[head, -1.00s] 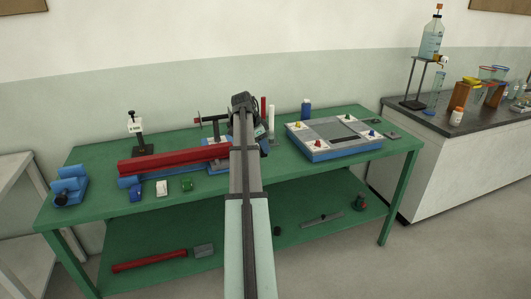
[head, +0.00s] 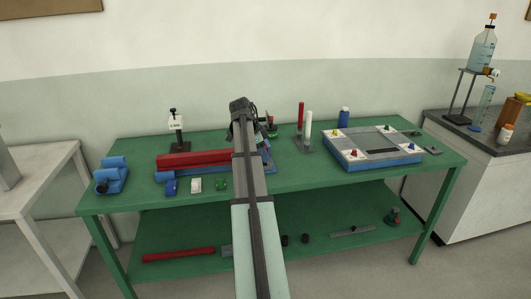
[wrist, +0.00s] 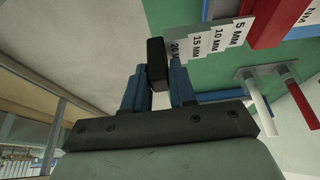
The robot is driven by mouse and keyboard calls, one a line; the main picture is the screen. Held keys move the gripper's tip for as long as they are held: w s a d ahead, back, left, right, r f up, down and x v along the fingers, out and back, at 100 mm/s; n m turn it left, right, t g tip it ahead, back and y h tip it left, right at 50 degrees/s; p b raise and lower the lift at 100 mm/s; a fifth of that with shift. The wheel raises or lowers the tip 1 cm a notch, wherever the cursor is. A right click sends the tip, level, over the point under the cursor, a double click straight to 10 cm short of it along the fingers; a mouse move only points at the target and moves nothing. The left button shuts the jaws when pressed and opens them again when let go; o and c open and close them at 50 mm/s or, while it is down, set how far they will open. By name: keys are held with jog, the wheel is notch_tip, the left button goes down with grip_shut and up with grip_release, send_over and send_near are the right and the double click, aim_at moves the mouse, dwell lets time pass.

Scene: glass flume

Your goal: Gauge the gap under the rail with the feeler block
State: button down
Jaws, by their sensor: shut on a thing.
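My gripper (wrist: 157,76) has its two blue fingers shut on the black grip of the feeler block (wrist: 156,52). Pale stepped plates marked 5, 10, 15 and 20 MM (wrist: 218,38) run off to the right from this grip. The red rail (head: 195,158) lies along the left half of the green bench, above a blue bar (head: 208,171). Part of a red, white-labelled body, likely the rail, shows at the top right of the wrist view (wrist: 268,28). In the head view my arm hides the fingers and the feeler block. The gap under the rail cannot be made out.
Red (head: 300,115) and white posts (head: 309,128) stand right of my arm. A labelled black stand (head: 175,130) is behind the rail. A blue-edged tray (head: 372,162) fills the right.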

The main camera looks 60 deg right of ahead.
jog(key=shift+f, duration=3)
jog(key=shift+f, duration=0.1)
jog(key=shift+w+d, duration=1.45)
jog(key=shift+d, duration=0.05)
